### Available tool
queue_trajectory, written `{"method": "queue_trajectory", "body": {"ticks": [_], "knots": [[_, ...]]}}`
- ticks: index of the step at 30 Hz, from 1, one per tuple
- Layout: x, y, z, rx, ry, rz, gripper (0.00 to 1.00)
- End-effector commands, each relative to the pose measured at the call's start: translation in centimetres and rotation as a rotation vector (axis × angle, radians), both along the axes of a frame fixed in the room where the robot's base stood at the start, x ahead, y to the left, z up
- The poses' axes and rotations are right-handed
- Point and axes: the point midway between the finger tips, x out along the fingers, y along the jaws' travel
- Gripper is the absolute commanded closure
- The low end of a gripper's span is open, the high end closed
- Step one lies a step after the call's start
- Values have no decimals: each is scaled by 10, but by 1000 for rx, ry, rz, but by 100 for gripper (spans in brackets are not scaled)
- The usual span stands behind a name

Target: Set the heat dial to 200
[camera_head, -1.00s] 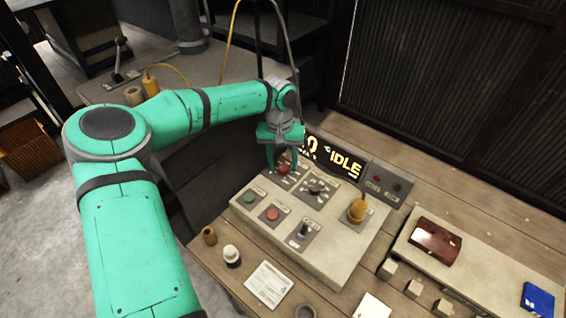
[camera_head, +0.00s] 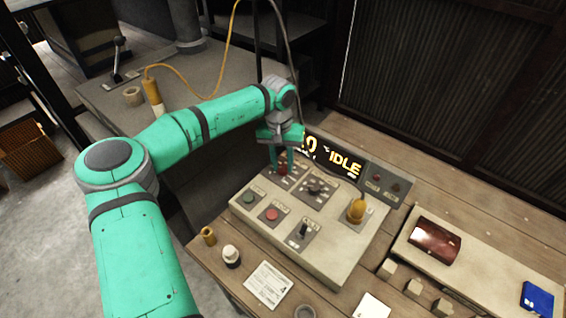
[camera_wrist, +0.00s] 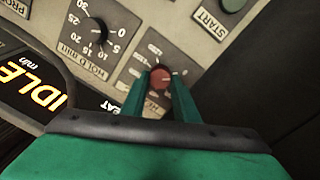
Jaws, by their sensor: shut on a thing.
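The heat dial (camera_wrist: 161,77) is a small red knob on a grey scale plate, at the upper left of the control panel (camera_head: 318,262). In the wrist view my gripper (camera_wrist: 161,92) has its two green fingers on either side of the red knob, shut on it. In the head view my gripper (camera_head: 282,166) points down over the dial and hides most of it. The numbers around the dial are too small and partly covered, so I cannot tell the setting. Part of the word "HEAT" shows beside the left finger in the wrist view.
A black hold-time dial (camera_wrist: 97,34) sits beside the heat dial. A green button (camera_head: 249,198), a red button (camera_head: 271,214), a black switch (camera_head: 303,231) and a yellow knob (camera_head: 357,209) share the panel. The display (camera_head: 338,160) behind reads IDLE.

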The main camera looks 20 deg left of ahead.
Motion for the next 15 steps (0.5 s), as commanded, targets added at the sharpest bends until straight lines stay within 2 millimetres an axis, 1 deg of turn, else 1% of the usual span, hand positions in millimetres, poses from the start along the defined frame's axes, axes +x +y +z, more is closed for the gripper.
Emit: {"method": "queue_trajectory", "body": {"ticks": [1,15], "knots": [[-1,-2,-1,-10,1,-11,95],[0,-1,0,-4,1,-167,95]]}}
